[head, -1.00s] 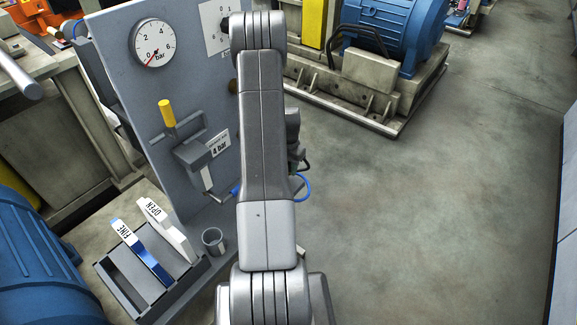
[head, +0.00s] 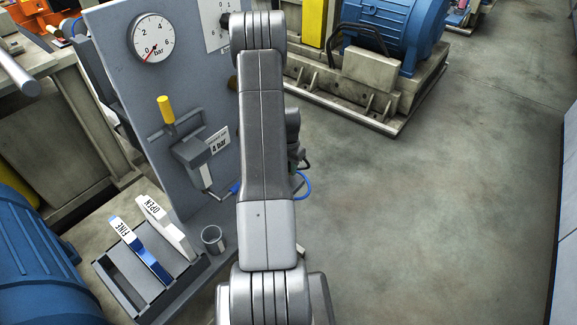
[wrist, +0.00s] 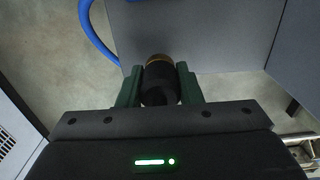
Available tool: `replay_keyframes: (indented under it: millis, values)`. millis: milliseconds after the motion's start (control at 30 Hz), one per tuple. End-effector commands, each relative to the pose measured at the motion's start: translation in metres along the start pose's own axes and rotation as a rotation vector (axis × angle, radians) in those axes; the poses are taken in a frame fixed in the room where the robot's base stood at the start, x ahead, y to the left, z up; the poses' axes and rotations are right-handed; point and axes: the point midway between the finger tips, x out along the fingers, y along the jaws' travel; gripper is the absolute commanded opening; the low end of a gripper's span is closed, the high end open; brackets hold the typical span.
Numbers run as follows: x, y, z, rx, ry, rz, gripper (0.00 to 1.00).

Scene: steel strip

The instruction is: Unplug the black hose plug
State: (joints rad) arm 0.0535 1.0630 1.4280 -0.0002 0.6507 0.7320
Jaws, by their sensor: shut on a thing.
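The black hose plug (wrist: 160,86) is between the two green fingers of my gripper (wrist: 159,84) in the wrist view. The fingers are shut on its sides. A brass-coloured ring (wrist: 158,58) shows at the plug's far end, against or close to the grey panel surface; I cannot tell whether it is seated or apart. In the head view my arm hides the plug and the gripper's fingertips.
A blue hose (wrist: 94,32) curves at upper left in the wrist view. The grey panel (head: 115,70) carries a pressure gauge (head: 151,37) and a yellow-handled lever (head: 166,110). Open floor (head: 430,200) lies right.

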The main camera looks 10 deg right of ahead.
Motion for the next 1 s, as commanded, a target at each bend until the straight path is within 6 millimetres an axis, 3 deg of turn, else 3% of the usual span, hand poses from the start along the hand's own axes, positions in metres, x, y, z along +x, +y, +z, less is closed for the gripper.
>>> replay_keyframes:
  millis: [933,967,1000]
  values:
    - [0.025,0.000,0.000,0.000,0.000,0.000,0.00]
    - [0.024,0.000,0.000,0.000,0.000,0.000,0.36]
    - [0.024,0.000,0.000,0.000,0.000,0.000,0.44]
